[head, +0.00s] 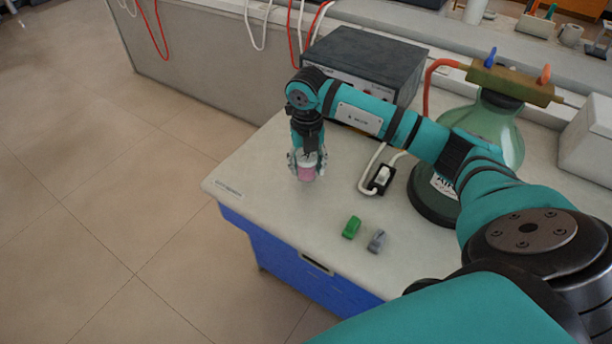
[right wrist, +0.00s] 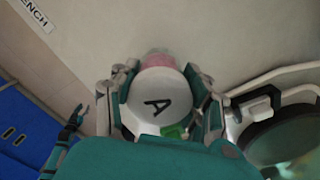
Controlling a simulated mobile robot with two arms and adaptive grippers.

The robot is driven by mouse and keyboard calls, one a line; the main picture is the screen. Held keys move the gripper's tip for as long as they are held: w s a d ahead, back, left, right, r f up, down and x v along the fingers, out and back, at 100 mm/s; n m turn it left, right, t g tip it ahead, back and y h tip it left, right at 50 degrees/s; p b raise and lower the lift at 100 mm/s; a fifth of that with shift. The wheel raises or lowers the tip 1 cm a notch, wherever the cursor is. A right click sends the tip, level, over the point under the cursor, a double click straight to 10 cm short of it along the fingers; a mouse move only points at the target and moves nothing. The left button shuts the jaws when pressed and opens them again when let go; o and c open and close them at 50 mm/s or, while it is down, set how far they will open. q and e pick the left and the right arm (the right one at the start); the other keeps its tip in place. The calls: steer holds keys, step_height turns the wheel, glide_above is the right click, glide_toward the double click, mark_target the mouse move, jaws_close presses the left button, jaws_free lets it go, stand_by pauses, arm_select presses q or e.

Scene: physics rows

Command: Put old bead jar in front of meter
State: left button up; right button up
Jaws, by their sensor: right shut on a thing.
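The bead jar (head: 306,174) is small, with pink contents and a white lid. My right gripper (head: 307,163) is shut on it from above, a finger on each side. A teal part, apparently my left gripper (right wrist: 74,122), shows small beside the bench in the wrist view.
A green toy car (head: 352,227) and a grey one (head: 377,241) lie nearer the front edge. A black switch (head: 381,179) with a white cable is right of the jar. A large green glass bottle (head: 492,125) stands farther right. The bench's left corner is clear.

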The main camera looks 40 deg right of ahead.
mark_target(306, 172)
steer(key=shift+w+d, duration=0.1)
steer(key=shift+w, duration=0.25)
steer(key=shift+f, duration=0.25)
step_height(306, 172, down, 3)
steer(key=b, duration=0.3)
steer(key=shift+f, duration=0.1)
steer(key=o, duration=1.2)
